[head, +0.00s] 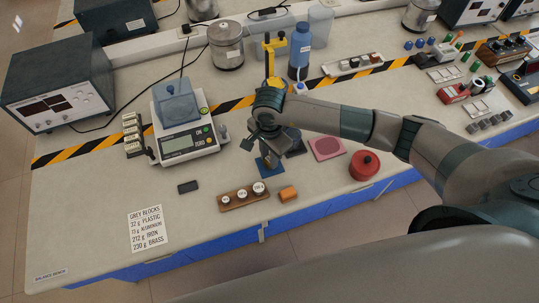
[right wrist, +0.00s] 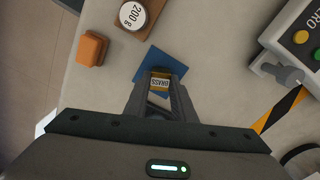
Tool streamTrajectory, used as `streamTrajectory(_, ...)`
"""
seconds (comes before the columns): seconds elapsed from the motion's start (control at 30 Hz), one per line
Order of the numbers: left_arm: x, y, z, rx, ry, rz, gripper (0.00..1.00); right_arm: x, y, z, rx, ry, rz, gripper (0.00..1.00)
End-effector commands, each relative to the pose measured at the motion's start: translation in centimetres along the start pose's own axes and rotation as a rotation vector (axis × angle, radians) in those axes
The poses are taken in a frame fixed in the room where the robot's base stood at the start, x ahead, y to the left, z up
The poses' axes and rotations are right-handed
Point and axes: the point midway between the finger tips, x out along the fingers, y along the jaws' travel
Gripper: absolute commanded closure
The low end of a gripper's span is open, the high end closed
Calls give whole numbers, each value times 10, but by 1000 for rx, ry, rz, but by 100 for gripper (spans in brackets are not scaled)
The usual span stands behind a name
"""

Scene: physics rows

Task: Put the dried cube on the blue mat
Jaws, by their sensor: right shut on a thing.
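The blue mat (head: 266,168) lies on the bench under my right gripper; it also shows in the right wrist view (right wrist: 178,62). My right gripper (head: 270,156) is shut on a small cube (right wrist: 160,83) with a yellowish label that seems to read BRASS. The right wrist view shows the cube between the fingers, over the blue mat. I cannot tell whether the cube touches the mat. In the head view the fingers and wrist mostly hide the cube. My left gripper is not in view.
A wooden weight holder (head: 243,196) and an orange block (head: 288,193) stand in front of the mat. A balance (head: 187,143) is to the left. A dark mat (head: 297,145), pink mat (head: 327,148) and red round container (head: 364,166) are to the right.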

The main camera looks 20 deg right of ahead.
Motion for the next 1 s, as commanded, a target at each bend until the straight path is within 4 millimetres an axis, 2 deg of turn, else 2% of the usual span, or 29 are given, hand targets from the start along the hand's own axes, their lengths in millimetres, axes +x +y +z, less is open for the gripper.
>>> streamTrajectory(0.2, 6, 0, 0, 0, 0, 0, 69, 4, 0, 0, 0, 0, 0, 96)
streamTrajectory(0.23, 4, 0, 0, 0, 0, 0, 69, 3, 0, 0, 0, 0, 0, 70)
streamTrajectory(0.3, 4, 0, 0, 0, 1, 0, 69, 3, 0, 0, 0, 0, 1, 58)
streamTrajectory(0.8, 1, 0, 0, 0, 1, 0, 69, -3, -1, 0, 0, 0, -1, 58)
streamTrajectory(1.0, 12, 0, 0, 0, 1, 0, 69, -27, -1, 0, -1, 0, -3, 58)
